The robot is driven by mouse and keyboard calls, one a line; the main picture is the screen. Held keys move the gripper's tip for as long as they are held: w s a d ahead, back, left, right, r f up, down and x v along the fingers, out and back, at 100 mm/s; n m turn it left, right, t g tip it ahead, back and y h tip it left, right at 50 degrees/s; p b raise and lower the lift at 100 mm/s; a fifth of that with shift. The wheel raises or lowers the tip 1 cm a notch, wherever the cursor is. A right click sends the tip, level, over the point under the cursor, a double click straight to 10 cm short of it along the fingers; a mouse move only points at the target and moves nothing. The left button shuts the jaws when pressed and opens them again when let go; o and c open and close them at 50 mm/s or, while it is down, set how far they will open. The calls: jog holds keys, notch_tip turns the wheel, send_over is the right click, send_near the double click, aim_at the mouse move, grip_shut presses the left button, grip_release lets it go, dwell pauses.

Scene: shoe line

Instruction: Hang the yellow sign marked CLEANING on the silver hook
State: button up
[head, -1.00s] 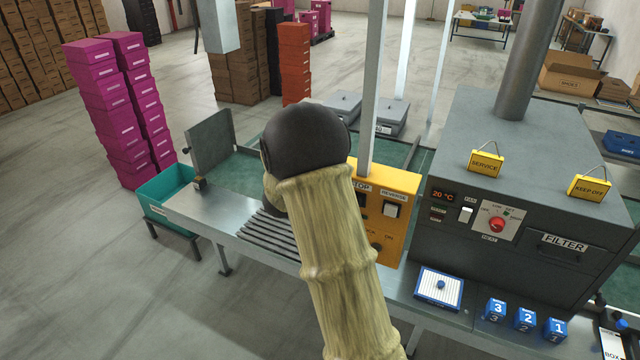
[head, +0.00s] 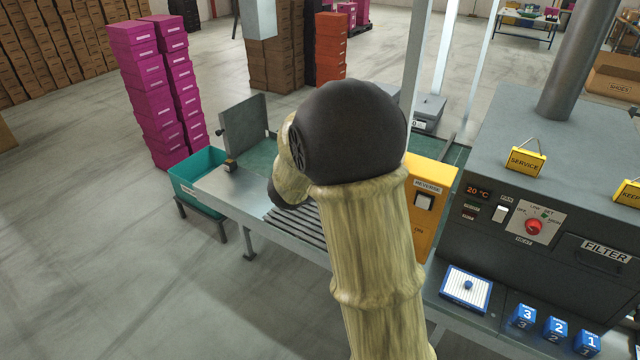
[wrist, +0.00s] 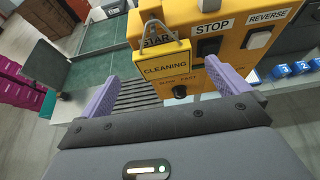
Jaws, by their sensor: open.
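The yellow CLEANING sign (wrist: 163,67) shows upright in the wrist view, its grey wire loop (wrist: 178,30) above it. It is in front of the yellow control box (wrist: 205,50) and covers part of the START label. What bears the loop is unclear. My gripper (wrist: 160,75) has two purple fingers spread wide, one on either side of the sign, with gaps to it. In the head view my own arm hides the gripper and the sign; the control box (head: 428,205) shows partly behind it. I cannot make out the silver hook in either view.
A dark machine (head: 520,200) stands right of the control box, with a yellow SERVICE sign (head: 526,161) and a partly cut-off KEEP OFF sign (head: 630,193) on top. Blue numbered blocks (head: 556,328) stand in front. A teal bin (head: 185,185) is at the line's left end.

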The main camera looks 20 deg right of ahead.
jog(key=b+v, duration=0.1)
jog(key=v, duration=0.8)
jog(key=shift+b, duration=0.3)
jog(key=s+a+f+m+g+y, duration=0.2)
jog(key=s+f+m+y, duration=0.3)
jog(key=m, duration=0.7)
jog(key=s+a+f+m+g+y, duration=0.3)
jog(key=s+f+m+y, duration=0.2)
jog(key=s+f+m, duration=0.4)
jog(key=s+m, duration=0.3)
jog(key=m, duration=0.1)
jog(key=shift+s+a+f+m+g, duration=0.2)
jog(key=shift+s+f+m+g, duration=0.05)
jog(key=shift+s+m+g, duration=0.05)
dwell(0.8)
